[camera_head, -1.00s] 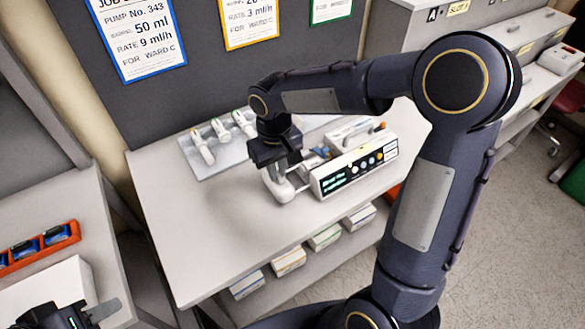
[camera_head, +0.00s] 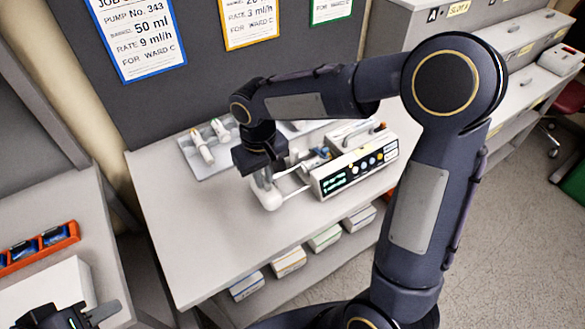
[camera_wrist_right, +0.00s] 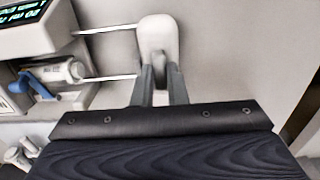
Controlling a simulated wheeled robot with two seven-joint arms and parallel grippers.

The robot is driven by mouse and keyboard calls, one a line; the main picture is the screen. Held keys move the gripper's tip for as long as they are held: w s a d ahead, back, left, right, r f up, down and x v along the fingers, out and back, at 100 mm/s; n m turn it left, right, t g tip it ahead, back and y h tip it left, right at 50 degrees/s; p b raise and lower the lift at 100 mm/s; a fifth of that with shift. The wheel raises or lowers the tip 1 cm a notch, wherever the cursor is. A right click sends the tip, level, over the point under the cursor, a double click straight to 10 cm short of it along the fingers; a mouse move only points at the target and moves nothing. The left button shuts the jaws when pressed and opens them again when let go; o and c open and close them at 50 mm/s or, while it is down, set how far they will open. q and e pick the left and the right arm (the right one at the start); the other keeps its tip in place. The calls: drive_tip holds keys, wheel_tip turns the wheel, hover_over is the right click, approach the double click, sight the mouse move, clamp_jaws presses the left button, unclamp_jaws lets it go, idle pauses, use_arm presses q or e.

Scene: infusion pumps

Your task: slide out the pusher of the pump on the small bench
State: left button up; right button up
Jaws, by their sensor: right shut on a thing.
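The pump (camera_head: 355,165), a white box with a lit green display and round buttons, stands on the small bench (camera_head: 190,245). Its white pusher (camera_head: 267,195) stands out to the left of the pump on two thin metal rods, with a gap between them. My right gripper (camera_head: 262,172) reaches down over the pusher; in the right wrist view its fingers (camera_wrist_right: 160,80) are shut on the pusher head (camera_wrist_right: 158,35). That view also shows the pump's edge (camera_wrist_right: 35,40) with a syringe and a blue clip.
A grey tray (camera_head: 190,165) with syringes lies behind the pusher. Several small boxes (camera_head: 288,262) sit on the shelf below. An orange rack (camera_head: 38,247) stands on the left table. The bench's front left is clear.

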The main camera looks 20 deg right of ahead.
drive_tip(key=shift+a, duration=0.3)
idle(0.4)
drive_tip(key=o, duration=0.6)
drive_tip(key=shift+c, duration=0.2)
drive_tip(key=shift+r, duration=0.1)
wheel_tip(320, 180, up, 7)
drive_tip(key=p, duration=0.5)
drive_tip(key=shift+p, duration=0.35)
